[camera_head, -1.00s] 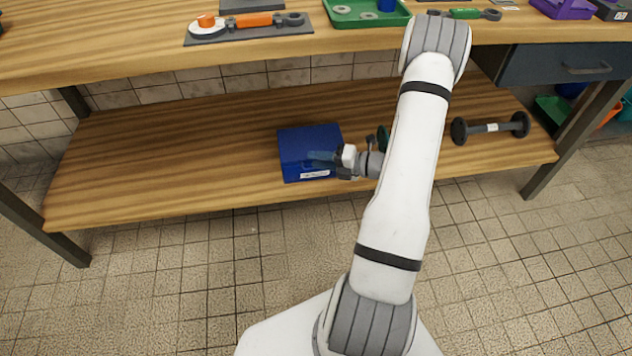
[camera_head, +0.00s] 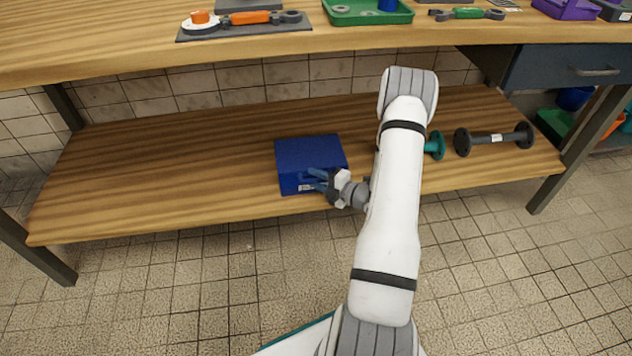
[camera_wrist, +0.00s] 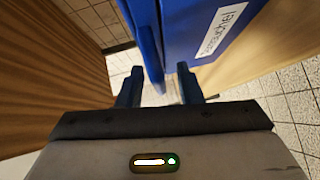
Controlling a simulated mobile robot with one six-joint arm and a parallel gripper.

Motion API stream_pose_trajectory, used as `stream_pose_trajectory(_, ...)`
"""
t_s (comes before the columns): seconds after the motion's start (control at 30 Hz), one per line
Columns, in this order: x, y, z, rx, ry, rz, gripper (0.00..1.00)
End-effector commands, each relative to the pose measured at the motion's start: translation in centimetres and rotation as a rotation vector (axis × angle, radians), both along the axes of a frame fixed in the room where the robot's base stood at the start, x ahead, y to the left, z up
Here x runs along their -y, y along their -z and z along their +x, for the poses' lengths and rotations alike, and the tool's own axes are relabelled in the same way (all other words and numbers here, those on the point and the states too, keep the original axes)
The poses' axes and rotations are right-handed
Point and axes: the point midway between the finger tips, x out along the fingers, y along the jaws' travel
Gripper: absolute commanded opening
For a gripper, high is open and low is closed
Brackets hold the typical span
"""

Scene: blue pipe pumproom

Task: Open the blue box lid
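The blue box (camera_head: 309,153) sits on the lower wooden shelf with its lid looking closed. Its front carries a white label, partly covered by my gripper in the head view. My gripper (camera_head: 319,180) is at the front right part of the box, its two blue fingers apart and pointing left. In the wrist view the box (camera_wrist: 205,14) fills the upper middle and right, with the label at right and a projecting blue edge at left. My gripper (camera_wrist: 158,82) is open there, its fingertips near that edge. I cannot tell whether they touch it.
The wooden shelf (camera_head: 150,180) is clear left of the box. A teal flanged part (camera_head: 435,145) and a dark dumbbell-shaped pipe (camera_head: 494,138) lie to the right. The workbench top (camera_head: 120,45) overhangs the shelf, with tools and a green tray (camera_head: 350,16) on it.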

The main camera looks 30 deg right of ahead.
Motion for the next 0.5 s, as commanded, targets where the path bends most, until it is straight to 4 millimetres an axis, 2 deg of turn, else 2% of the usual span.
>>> stream_pose_trajectory(0.23,-0.08,-0.03,0.08,0.001,-0.001,-0.001,0.32)
stream_pose_trajectory(0.5,-0.10,-0.02,0.07,0.001,-0.002,0.000,0.10)
